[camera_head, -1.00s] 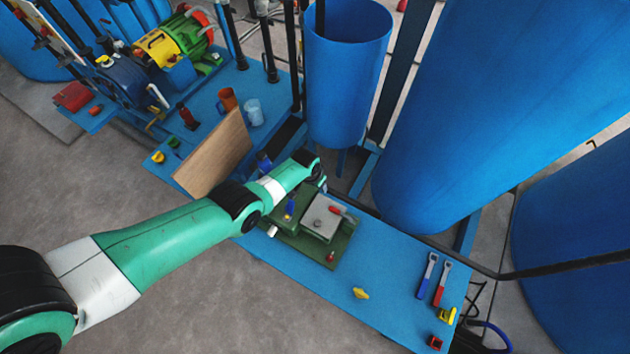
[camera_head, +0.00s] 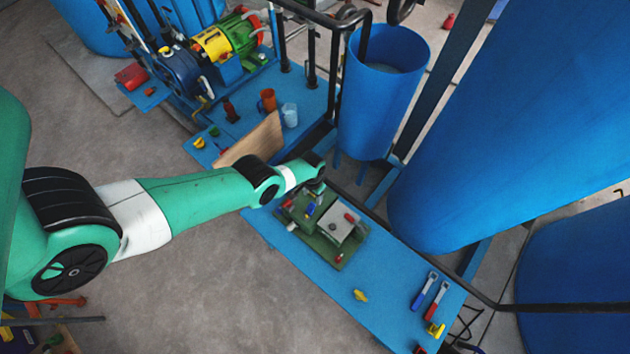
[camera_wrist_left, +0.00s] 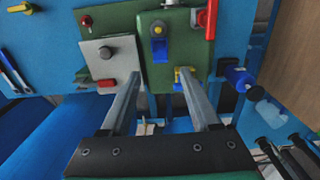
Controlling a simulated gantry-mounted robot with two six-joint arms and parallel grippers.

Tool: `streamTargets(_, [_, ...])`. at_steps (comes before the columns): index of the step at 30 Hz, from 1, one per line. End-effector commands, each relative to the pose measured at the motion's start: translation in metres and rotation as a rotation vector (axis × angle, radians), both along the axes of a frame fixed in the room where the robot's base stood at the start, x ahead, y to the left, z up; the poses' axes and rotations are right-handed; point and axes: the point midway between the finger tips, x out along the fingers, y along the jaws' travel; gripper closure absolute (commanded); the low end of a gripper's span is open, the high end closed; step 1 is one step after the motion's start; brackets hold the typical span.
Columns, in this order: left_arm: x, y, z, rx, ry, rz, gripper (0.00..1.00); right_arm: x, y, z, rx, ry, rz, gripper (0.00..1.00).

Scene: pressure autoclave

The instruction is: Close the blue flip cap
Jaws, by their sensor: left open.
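The green fixture (camera_head: 345,262) sits on the blue bench, with a grey square plate (camera_head: 337,222) on top. In the left wrist view the fixture (camera_wrist_left: 121,17) carries a blue flap-like piece (camera_wrist_left: 160,50) below a yellow knob, probably the blue flip cap. A small blue and yellow part (camera_wrist_left: 185,74) is by one fingertip. My left gripper (camera_wrist_left: 159,74) is open above the fixture, its fingers apart with the blue flap-like piece just beyond the gap. Contact cannot be told. In the head view the wrist hides part of the fixture. My right gripper is not in view.
A red-handled lever (camera_wrist_left: 210,18) stands close by on the fixture. A blue knob (camera_wrist_left: 240,78) is at its side. Blue tanks (camera_head: 385,100) stand behind.

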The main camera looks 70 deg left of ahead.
Motion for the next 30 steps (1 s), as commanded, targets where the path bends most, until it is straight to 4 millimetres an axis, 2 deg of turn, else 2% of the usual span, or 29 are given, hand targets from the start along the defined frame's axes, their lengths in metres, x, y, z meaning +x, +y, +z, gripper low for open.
streamTargets(1, [0.000, 0.000, -0.022, 0.000, 0.000, 0.000, 0.38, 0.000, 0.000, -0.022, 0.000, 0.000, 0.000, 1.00])
streamTargets(3, [0.000, 0.000, -0.037, 0.000, 0.000, 0.001, 0.38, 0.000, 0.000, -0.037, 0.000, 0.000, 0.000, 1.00])
streamTargets(9, [-0.001, 0.001, -0.067, 0.000, -0.001, 0.002, 0.38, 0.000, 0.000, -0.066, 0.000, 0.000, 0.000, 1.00])
streamTargets(20, [-0.001, 0.001, -0.069, 0.000, -0.001, 0.003, 0.38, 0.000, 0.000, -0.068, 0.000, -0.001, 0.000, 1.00])
streamTargets(30, [-0.001, 0.001, -0.069, 0.000, 0.000, 0.002, 0.99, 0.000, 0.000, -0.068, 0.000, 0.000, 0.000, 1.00])
